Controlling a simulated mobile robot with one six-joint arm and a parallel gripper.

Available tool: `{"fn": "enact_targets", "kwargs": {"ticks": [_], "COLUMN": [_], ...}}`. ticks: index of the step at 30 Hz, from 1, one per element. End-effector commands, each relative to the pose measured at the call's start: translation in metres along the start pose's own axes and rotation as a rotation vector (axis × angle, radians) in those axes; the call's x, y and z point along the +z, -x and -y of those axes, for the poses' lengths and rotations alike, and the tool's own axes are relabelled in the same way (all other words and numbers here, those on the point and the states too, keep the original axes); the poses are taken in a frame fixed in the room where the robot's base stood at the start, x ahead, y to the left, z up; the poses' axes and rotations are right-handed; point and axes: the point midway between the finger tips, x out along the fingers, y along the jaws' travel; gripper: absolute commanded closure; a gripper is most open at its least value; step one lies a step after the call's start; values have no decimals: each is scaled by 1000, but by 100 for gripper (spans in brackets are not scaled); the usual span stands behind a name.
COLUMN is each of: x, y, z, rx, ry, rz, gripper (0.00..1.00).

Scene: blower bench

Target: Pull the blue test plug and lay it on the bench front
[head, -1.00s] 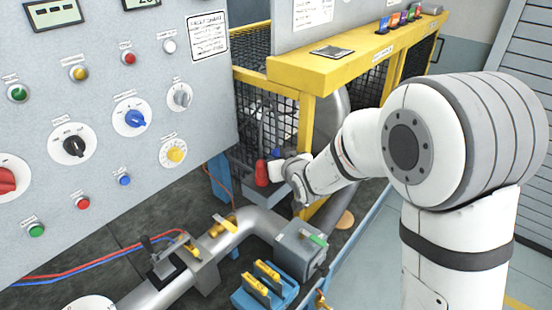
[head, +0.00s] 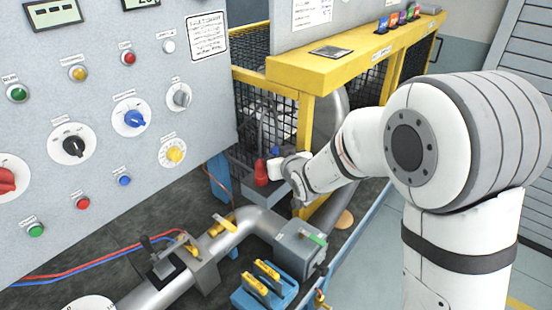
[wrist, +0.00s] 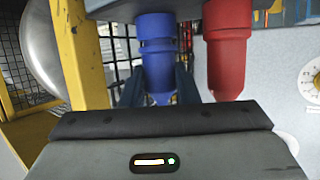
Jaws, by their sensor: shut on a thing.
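The blue test plug (wrist: 158,50) fills the upper middle of the wrist view, between the two dark fingers of my gripper (wrist: 158,82). My gripper is shut on it. In the head view only a small bit of the blue plug (head: 275,150) shows behind my gripper (head: 280,165). A red plug (wrist: 228,50) stands close to the right of the blue one in the wrist view, apart from the fingers. The red plug (head: 261,173) also shows in the head view, over a grey box. I cannot tell whether the blue plug is still seated.
A yellow frame post (head: 305,145) and black mesh guard (head: 270,120) stand close to my gripper. The tall grey control panel (head: 110,170) is at left. Below lie a silver pipe (head: 245,225) and a blue block with yellow handles (head: 262,290). Dark bench surface shows between them.

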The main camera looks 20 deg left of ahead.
Motion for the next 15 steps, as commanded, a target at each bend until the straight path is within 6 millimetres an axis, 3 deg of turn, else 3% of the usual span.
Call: {"fn": "enact_targets", "kwargs": {"ticks": [15], "x": [-7], "y": [3], "z": [0], "rx": [1], "ry": [0], "rz": [-2], "gripper": [100]}}
